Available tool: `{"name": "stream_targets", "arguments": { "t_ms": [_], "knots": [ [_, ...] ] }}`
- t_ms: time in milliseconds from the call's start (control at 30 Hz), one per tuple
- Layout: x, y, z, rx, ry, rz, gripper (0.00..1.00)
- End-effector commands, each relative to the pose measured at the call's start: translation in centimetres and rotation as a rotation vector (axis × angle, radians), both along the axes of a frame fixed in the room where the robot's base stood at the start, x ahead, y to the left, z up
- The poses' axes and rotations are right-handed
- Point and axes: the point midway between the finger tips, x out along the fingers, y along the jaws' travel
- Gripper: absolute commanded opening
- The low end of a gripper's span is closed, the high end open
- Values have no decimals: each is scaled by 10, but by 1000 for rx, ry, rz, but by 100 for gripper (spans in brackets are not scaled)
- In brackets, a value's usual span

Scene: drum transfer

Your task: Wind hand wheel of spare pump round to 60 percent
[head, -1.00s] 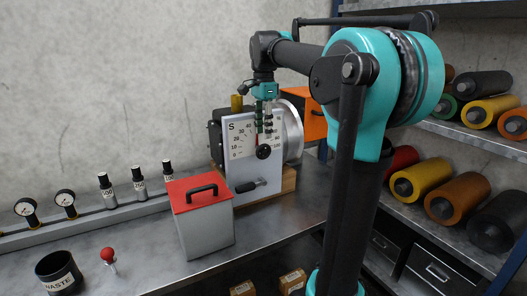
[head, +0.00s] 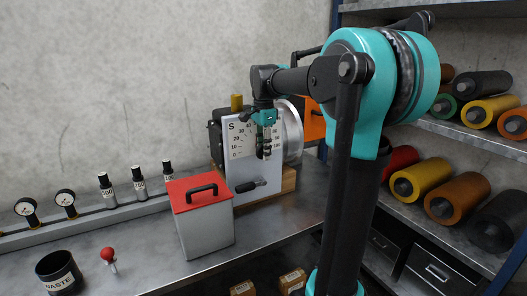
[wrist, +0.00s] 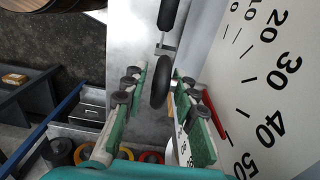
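The spare pump's white dial plate (head: 240,165), marked S with a scale from 0 to 100, stands upright on the bench. A large silver round part (head: 292,150) shows behind its right side. My gripper (head: 265,154) points down in front of the plate and hides its middle. In the wrist view my gripper (wrist: 162,82) is open, with green fingers apart and a small black wheel-like disc (wrist: 159,88) between them. I cannot tell whether they touch it. A red strip (wrist: 213,116) shows beside the right finger; I cannot tell the reading.
A black-handled lever (head: 250,186) sticks out low on the plate. A grey box with a red lid (head: 198,190) stands close in front. Vials (head: 138,182), gauges (head: 65,200), a red knob (head: 108,254) and a waste cup (head: 58,273) are left. Shelved drums (head: 422,176) are right.

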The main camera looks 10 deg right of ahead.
Motion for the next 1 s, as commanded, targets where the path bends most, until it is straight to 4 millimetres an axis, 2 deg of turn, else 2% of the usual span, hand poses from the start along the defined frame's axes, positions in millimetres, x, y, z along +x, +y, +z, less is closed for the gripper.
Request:
{"name": "stream_targets", "arguments": {
  "t_ms": [33, 200, 433, 800, 1000],
  "knots": [
    [0, 0, 0, 0, 0, 0, 18],
    [0, 0, 0, 0, 0, 0, 0],
    [0, -1, 0, 27, 10, -3, 0],
    [1, -3, -1, 295, 97, -4, 0],
    [0, -2, 0, 335, 109, 0, 0]
  ]
}}
